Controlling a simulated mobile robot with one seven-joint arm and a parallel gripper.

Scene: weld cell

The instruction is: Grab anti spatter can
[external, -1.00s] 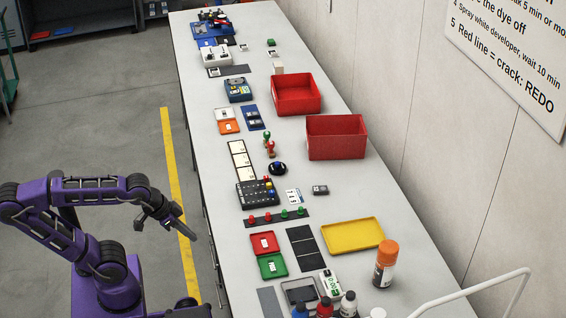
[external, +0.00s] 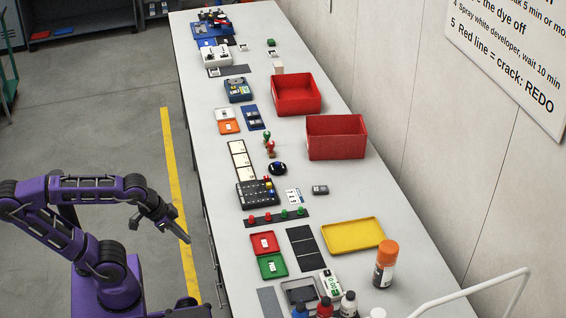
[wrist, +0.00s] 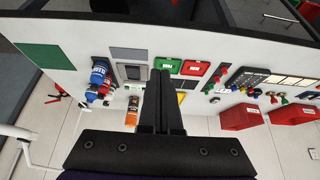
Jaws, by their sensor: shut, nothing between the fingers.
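The spray can with an orange cap (external: 385,264), which looks like the anti spatter can, stands upright near the bench's front right, right of the yellow tray. It also shows in the wrist view (wrist: 132,112), just left of my fingers. Its label is too small to read. My gripper (external: 184,236) is off the bench's left side, over the floor, well apart from the can. In the wrist view my gripper's fingers (wrist: 160,78) are together with nothing held, and they hide part of the yellow tray.
The long white bench (external: 206,150) fills the middle. Several bottles (external: 325,306) stand left of the can. A yellow tray (external: 352,235), red tray (external: 264,244) and green tray (external: 272,266) lie near it. Red bins (external: 337,138) stand farther back. A white rail (external: 470,290) curves at front right.

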